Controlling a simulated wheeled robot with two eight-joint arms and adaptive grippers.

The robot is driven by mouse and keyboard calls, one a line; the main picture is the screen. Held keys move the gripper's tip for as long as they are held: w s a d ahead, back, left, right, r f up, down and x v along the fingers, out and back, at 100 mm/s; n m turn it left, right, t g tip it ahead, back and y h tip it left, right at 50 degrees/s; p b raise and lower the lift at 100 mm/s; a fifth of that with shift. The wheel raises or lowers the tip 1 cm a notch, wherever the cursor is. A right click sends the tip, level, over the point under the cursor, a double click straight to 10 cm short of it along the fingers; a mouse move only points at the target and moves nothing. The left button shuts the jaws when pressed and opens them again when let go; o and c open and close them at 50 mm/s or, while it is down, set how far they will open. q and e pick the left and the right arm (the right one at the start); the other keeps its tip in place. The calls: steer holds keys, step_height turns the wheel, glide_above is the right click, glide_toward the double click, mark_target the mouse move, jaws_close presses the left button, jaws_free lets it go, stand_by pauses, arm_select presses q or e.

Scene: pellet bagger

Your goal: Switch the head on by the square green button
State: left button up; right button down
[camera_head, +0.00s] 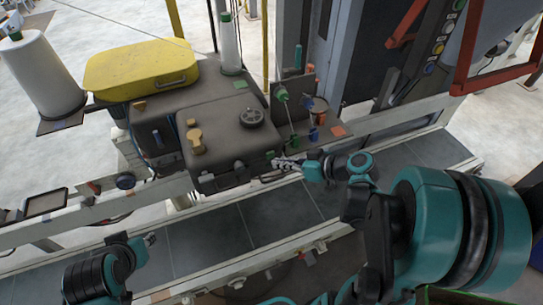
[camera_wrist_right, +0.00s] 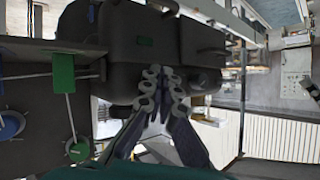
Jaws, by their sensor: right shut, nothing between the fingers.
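The dark machine head (camera_head: 225,128) stands over the rail, with a round knob on top.
A yellow cover (camera_head: 140,68) and a white thread cone (camera_head: 40,75) stand behind and left. Levers with green and blue knobs (camera_head: 283,94) rise just right of the head. A panel of coloured buttons (camera_head: 437,47) is at the upper right. The dark conveyor (camera_head: 215,235) runs below.

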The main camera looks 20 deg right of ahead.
steer(key=shift+w, duration=0.45)
steer(key=shift+w, duration=0.2)
stand_by(0.4)
steer(key=shift+s, duration=0.7)
steer(key=s, duration=0.6)
stand_by(0.3)
stand_by(0.4)
